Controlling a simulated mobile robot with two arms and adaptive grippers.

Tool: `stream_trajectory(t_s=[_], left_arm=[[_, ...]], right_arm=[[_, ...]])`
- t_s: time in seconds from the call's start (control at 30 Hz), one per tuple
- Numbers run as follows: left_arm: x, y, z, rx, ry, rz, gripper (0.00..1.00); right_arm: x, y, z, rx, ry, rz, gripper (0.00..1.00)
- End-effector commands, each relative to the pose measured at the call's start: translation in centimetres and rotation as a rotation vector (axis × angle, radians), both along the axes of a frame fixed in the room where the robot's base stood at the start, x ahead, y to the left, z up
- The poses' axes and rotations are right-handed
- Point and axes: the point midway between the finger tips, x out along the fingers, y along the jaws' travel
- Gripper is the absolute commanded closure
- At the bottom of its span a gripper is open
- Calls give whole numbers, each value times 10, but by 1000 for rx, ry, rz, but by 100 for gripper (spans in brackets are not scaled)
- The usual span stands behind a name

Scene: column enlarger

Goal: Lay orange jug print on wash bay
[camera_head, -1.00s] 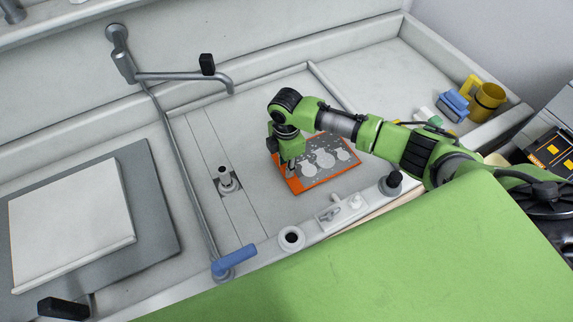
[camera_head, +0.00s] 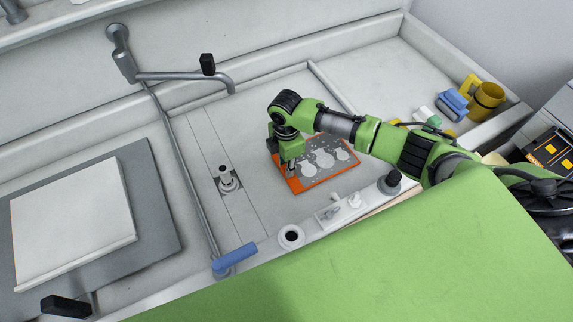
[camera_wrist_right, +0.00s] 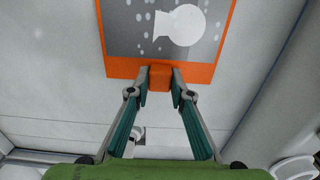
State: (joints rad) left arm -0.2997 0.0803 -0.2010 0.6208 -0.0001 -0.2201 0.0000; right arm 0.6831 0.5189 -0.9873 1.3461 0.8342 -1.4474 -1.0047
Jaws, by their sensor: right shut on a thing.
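The orange jug print (camera_head: 325,162) is a flat sheet with an orange border and pale jug shapes on grey. It lies over the pale floor of a walled bay (camera_head: 265,120), right of the middle. My right gripper (camera_head: 291,170) is at its left edge. In the right wrist view, the gripper's fingertips (camera_wrist_right: 160,78) are shut on a raised orange block at the border of the print (camera_wrist_right: 170,30). I cannot tell whether the print touches the floor or hangs just above it. My left gripper is not in view.
A pale board on a grey base (camera_head: 75,220) stands at the left. A metal rod with a blue handle (camera_head: 235,257) crosses left of the bay. A yellow mug (camera_head: 487,98) and blue block (camera_head: 453,104) stand right. A green surface (camera_head: 380,265) fills the front.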

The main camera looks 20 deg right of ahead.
Motion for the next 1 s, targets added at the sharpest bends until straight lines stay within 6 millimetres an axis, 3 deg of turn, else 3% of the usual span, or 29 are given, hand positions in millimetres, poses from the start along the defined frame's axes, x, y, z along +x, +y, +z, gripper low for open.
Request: stream_trajectory(t_s=[0.73,0.77,0.8,0.83,1.0], left_arm=[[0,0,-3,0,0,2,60],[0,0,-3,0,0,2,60],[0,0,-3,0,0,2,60],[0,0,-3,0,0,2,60],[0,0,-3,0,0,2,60]], right_arm=[[0,0,-8,0,-1,0,100],[0,0,-8,0,-1,0,75],[0,0,-8,0,-1,0,64],[0,0,-8,0,-1,0,60],[0,0,-8,0,-1,0,60]])
